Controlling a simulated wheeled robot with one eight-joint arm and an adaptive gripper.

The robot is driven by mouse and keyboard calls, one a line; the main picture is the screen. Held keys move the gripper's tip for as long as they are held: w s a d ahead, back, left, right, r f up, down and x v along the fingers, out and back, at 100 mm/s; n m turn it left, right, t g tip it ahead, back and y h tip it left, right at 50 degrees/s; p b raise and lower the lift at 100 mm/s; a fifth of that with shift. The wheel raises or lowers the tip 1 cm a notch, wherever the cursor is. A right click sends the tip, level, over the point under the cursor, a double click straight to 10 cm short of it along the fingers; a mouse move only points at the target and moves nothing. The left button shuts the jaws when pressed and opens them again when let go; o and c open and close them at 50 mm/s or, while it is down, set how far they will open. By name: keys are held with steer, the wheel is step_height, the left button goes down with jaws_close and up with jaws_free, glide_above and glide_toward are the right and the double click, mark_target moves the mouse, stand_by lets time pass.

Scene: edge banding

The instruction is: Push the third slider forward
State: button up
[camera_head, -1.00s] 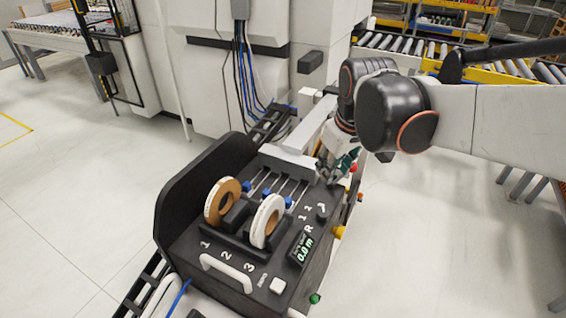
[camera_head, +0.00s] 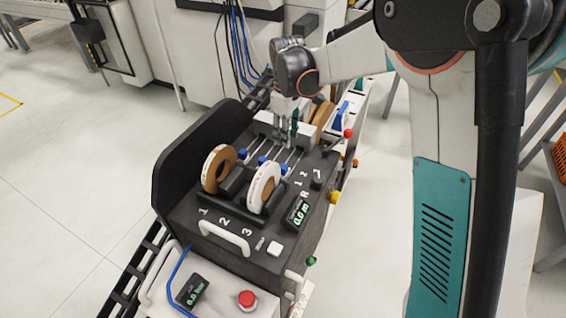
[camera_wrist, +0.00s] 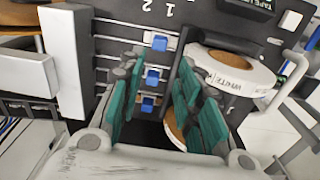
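The dark panel (camera_head: 215,210) carries three sliders with blue knobs on parallel rods. In the head view the third slider's knob (camera_head: 284,169) is the rightmost, beside the white tape roll; it also shows at the top of the row in the wrist view (camera_wrist: 160,43). The second (camera_head: 262,161) and first (camera_head: 243,154) knobs are left of it. My gripper (camera_head: 288,137) points down above the rear of the panel, behind the knobs. In the wrist view its green-padded fingers (camera_wrist: 158,72) are apart, with the knobs visible between them. Nothing is held; contact is not visible.
A brown-cored roll (camera_head: 217,168) and a white roll (camera_head: 264,188) stand upright in front of the sliders. Another brown roll (camera_head: 322,118) is right of my gripper. A white handle (camera_head: 224,236) and a small display (camera_head: 298,211) are on the front of the panel.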

mark_target(283, 166)
steer(key=f+b, duration=0.1)
steer(key=f, duration=0.4)
steer(key=f+b, duration=0.2)
steer(key=f, duration=0.3)
steer(key=f+b, duration=0.1)
steer(key=f, duration=0.4)
steer(key=shift+w+a+f+b, duration=0.1)
steer(key=shift+w+a+b, duration=0.2)
steer(key=shift+a+b, duration=0.05)
steer(key=shift+c, duration=0.3)
